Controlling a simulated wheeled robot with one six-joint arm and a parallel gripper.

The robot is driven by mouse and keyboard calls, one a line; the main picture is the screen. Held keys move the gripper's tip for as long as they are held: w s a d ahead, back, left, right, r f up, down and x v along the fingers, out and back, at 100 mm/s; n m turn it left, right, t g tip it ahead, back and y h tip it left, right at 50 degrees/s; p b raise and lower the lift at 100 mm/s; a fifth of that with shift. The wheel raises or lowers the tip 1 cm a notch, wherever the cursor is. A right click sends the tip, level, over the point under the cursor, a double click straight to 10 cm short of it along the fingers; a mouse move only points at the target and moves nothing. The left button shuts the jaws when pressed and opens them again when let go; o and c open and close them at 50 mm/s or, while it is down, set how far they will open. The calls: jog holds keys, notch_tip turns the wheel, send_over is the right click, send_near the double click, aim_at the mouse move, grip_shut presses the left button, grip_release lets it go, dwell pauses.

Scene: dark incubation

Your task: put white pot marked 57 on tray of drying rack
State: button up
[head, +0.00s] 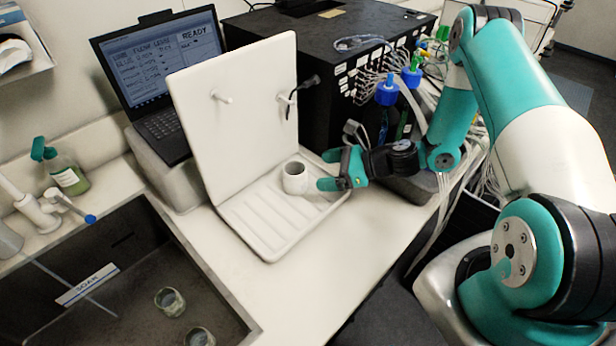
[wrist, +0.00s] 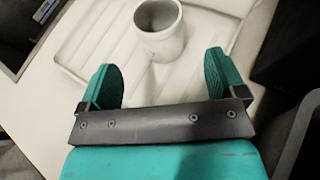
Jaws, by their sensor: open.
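The white pot (head: 295,178) stands upright on the ridged tray (head: 262,236) of the white drying rack (head: 240,110), near the tray's right side. No number can be read on it from here. My gripper (head: 325,170) is open just to the right of the pot, its teal fingers apart. In the wrist view the pot (wrist: 160,35) stands beyond the gap between the open fingertips (wrist: 162,72), apart from both. The pot's mouth faces up and looks empty.
A sink (head: 130,275) with two small glass jars (head: 170,300) lies at the left front. A laptop (head: 160,80) stands behind the rack. A black box with tubes and cables (head: 330,70) stands behind my gripper. The rack's back panel has pegs.

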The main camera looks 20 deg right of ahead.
jog(key=v, duration=0.3)
jog(key=shift+s+d+r+b, duration=0.15)
jog(key=shift+d+b, duration=0.1)
jog(key=shift+b, duration=0.1)
jog(key=s+a+r+n+g+h, duration=0.1)
jog(key=s+a+r+n+g, duration=0.25)
jog(key=a+r+n, duration=0.35)
jog(key=s+a+r+n+g+h, duration=0.1)
jog(key=s+a+r+n+g, duration=0.25)
jog(key=r+n, duration=0.55)
jog(key=s+a+r+n+h, duration=0.2)
jog(key=s+r+n, duration=0.2)
jog(key=s+n, duration=0.4)
jog(key=s+a+r+n+h, duration=0.2)
jog(key=s+r+n+h, duration=0.1)
jog(key=s+r+n, duration=0.2)
jog(key=s+n, duration=0.2)
jog(key=n, duration=0.1)
jog(key=shift+s+r+g, duration=0.3)
jog(key=shift+s+r, duration=0.05)
jog(key=shift+c, duration=0.3)
